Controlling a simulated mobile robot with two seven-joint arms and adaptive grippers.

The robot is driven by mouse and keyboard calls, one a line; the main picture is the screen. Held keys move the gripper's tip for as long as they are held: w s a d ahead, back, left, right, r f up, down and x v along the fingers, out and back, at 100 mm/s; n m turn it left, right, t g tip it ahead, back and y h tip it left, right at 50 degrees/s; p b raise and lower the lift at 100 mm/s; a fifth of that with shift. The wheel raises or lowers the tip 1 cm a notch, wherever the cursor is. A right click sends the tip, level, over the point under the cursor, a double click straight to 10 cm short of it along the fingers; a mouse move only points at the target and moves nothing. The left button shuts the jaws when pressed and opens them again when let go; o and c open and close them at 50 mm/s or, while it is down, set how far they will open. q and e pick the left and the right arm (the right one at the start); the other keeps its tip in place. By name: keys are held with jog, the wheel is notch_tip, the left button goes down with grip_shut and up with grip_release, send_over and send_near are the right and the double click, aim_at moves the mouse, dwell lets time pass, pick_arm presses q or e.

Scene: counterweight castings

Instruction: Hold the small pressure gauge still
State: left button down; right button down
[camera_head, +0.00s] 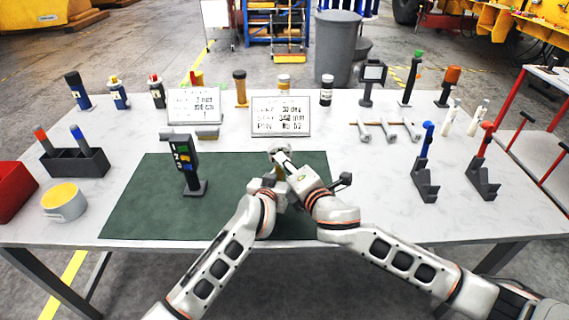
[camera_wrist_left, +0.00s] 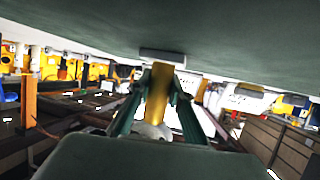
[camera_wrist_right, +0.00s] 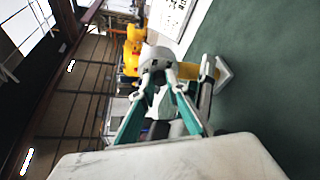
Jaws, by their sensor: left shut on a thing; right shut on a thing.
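The small pressure gauge shows as a round silver-grey head (camera_wrist_right: 155,56) in the right wrist view, on a brass-yellow stem with a grey foot (camera_wrist_right: 224,74). In the head view it is mostly hidden behind my grippers, over the green mat (camera_head: 140,210). My left gripper (camera_head: 272,182) is shut on the brass stem, which stands between its fingers in the left wrist view (camera_wrist_left: 157,92). My right gripper (camera_head: 282,160) is shut on the head, with its fingertips at the head in the right wrist view. The dial face is not visible.
A black handheld device on a stand (camera_head: 187,165) is on the mat left of my grippers. Two printed signs (camera_head: 282,116) (camera_head: 195,106) stand behind.

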jog(key=c, duration=2)
grip_release()
jog(key=shift+s, duration=0.1)
jog(key=v, duration=1.2)
jog(key=shift+d, duration=0.1)
